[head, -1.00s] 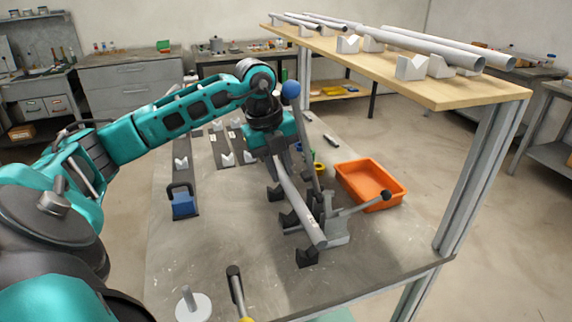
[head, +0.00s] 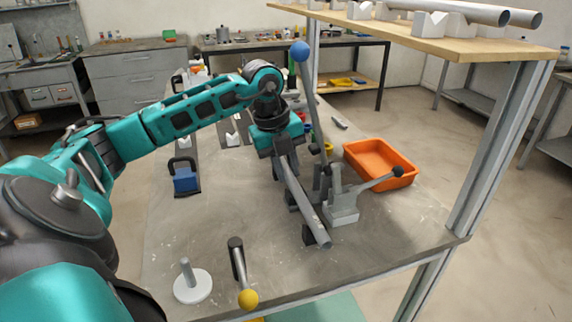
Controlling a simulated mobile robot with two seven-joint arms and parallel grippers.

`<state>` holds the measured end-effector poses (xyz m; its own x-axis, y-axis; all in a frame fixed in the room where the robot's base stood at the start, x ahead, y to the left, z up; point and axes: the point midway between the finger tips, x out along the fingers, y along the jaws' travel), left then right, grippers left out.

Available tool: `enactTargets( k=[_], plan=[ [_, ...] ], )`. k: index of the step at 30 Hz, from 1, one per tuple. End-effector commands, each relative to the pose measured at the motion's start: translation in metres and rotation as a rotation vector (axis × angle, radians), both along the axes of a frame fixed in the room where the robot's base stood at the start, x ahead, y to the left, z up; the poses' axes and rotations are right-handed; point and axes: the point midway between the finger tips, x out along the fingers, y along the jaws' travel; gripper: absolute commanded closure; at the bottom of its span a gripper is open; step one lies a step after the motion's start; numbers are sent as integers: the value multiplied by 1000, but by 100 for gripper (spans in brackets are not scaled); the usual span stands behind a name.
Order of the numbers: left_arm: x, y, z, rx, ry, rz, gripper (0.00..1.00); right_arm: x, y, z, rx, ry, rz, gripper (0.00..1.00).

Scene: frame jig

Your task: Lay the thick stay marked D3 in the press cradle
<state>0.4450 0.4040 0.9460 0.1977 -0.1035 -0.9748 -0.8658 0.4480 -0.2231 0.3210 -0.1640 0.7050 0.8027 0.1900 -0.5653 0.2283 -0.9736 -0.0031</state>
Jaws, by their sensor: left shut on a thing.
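My left gripper (head: 284,152) points down and is shut on a thick grey stay (head: 303,203), near its far end. The stay slopes toward the front edge of the table in the head view. It lies along the line of the press cradle's black blocks (head: 308,236) and covers much of them. I cannot tell whether it touches them. No D3 mark is readable. The press (head: 343,208) stands just right of the stay, with a blue-balled lever (head: 301,52) upright and a black-knobbed lever reaching right. My right gripper is not in view.
An orange bin (head: 379,164) sits right of the press. A wooden shelf (head: 440,42) with grey tubes in white V-blocks overhangs at right. A blue block with a handle (head: 185,180), a white disc with a post (head: 193,285) and a yellow-balled lever (head: 248,298) are at left and front.

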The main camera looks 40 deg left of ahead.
Motion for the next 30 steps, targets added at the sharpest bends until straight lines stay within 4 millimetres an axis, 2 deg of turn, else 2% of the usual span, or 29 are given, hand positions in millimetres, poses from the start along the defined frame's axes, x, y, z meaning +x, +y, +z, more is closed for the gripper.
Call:
enactTargets(
  k=[8, 9, 18, 26, 30],
  plan=[
    [0, 0, -1, 0, 0, 0, 100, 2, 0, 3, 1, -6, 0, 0],
    [0, 0, -1, 0, 0, 0, 74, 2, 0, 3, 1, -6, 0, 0],
    [0, 0, -1, 0, 0, 0, 48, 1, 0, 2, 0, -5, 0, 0],
    [0, 0, 1, 0, 1, 0, 48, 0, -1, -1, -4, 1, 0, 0],
    [-3, 2, 16, 2, -1, 0, 48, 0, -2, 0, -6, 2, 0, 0]
  ],
)
